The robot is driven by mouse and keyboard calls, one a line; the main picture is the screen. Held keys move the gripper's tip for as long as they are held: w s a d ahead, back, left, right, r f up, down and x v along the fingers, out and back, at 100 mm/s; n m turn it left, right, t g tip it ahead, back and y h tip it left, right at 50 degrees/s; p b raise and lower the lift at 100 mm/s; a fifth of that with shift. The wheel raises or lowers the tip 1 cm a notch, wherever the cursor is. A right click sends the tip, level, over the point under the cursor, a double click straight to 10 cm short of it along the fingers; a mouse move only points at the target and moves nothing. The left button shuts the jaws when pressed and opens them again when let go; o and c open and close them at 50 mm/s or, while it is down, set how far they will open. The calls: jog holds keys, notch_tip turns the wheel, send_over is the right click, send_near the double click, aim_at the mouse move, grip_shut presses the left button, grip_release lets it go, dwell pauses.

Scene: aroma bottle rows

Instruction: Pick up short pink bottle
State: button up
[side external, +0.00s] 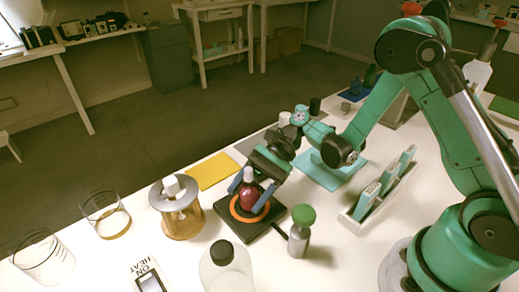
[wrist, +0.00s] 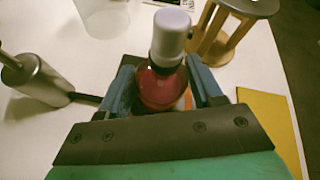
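The short pink bottle (side external: 248,196), dark pinkish red with a pale grey cap and dark collar, stands upright over the orange ring (side external: 235,210) of a black square device (side external: 233,228). In the wrist view the bottle (wrist: 160,88) is between the two blue fingers, its cap rising above them. My gripper (side external: 250,195) is low around the bottle, one finger on each side. The wrist view also shows my gripper (wrist: 162,90). The fingers are very near the bottle's sides; whether they press on it I cannot tell. The bottle's lower part is partly hidden.
A grey bottle with a green cap (side external: 301,231) stands close right of the device. A clear bottle with a black cap (side external: 226,268) is in front. A round wood-and-grey stand (side external: 180,213) and glass beakers (side external: 106,215) are left. A yellow mat (side external: 213,171) lies behind.

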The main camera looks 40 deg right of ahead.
grip_shut()
jog(key=shift+r, duration=0.1)
